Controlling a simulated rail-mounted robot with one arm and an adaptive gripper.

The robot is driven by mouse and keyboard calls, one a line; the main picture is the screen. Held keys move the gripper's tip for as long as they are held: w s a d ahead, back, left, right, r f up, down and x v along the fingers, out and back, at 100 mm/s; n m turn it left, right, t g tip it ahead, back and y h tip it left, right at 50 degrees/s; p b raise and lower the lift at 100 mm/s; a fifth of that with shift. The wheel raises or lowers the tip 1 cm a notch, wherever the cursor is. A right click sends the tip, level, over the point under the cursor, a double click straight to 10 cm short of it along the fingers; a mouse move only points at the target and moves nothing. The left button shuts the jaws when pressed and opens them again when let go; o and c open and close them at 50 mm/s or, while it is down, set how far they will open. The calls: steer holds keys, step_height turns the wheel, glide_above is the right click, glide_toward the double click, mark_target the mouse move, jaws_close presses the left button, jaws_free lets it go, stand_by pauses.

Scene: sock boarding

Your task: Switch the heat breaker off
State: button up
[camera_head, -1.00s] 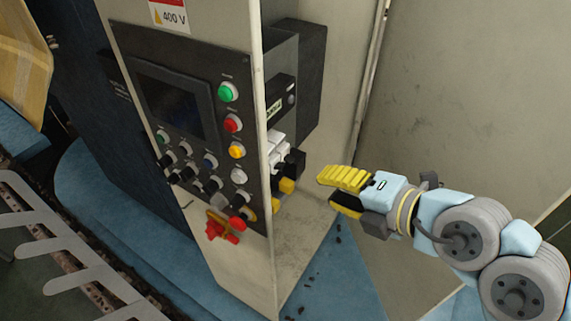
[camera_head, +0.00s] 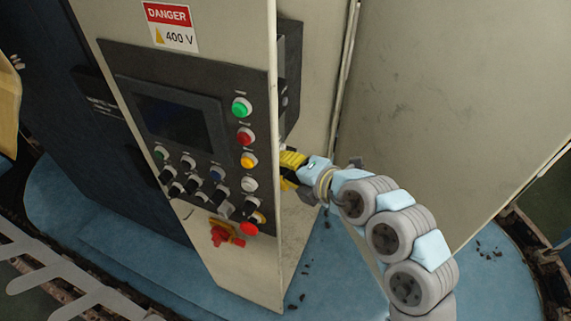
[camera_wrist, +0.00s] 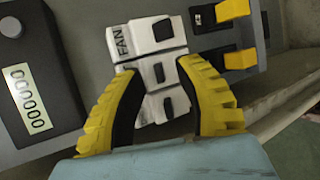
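A row of white breakers shows in the wrist view, with dark toggles. The end one, labelled FAN (camera_wrist: 146,36), is in full sight. A second breaker (camera_wrist: 158,71) lies beside it, and more white breaker body (camera_wrist: 166,106) shows between my fingers. I see no heat label; my fingers cover part of the row. My gripper (camera_wrist: 157,70) is open, its yellow fingers on either side of the lower breakers with nothing held. Contact cannot be told. In the head view my gripper (camera_head: 290,160) is at the cabinet's side, and the breakers are hidden.
A dark counter box (camera_wrist: 35,85) stands left of the breakers, and two yellow levers (camera_wrist: 240,60) stand to the right. The cabinet's front panel (camera_head: 175,120) carries a screen, coloured buttons, knobs and a red switch (camera_head: 228,236). A beige wall (camera_head: 440,110) stands at the right.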

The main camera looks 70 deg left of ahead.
steer(key=shift+s+a, duration=0.1)
steer(key=shift+a, duration=0.1)
jaws_close()
steer(key=shift+f+b, duration=0.25)
steer(key=shift+b, duration=0.1)
steer(key=shift+f+m+g+y+b, duration=0.5)
steer(key=shift+m+g+y+b, duration=0.2)
steer(key=shift+y+b, duration=0.95)
steer(key=shift+f+m+g+y+b, duration=0.45)
steer(key=shift+m+g+y+b, duration=0.3)
steer(key=shift+y+b, duration=0.9)
steer(key=shift+f+m+g+y+b, duration=0.55)
steer(key=shift+m+y+b, duration=0.3)
steer(key=shift+y+b, duration=0.8)
steer(key=shift+r, duration=0.1)
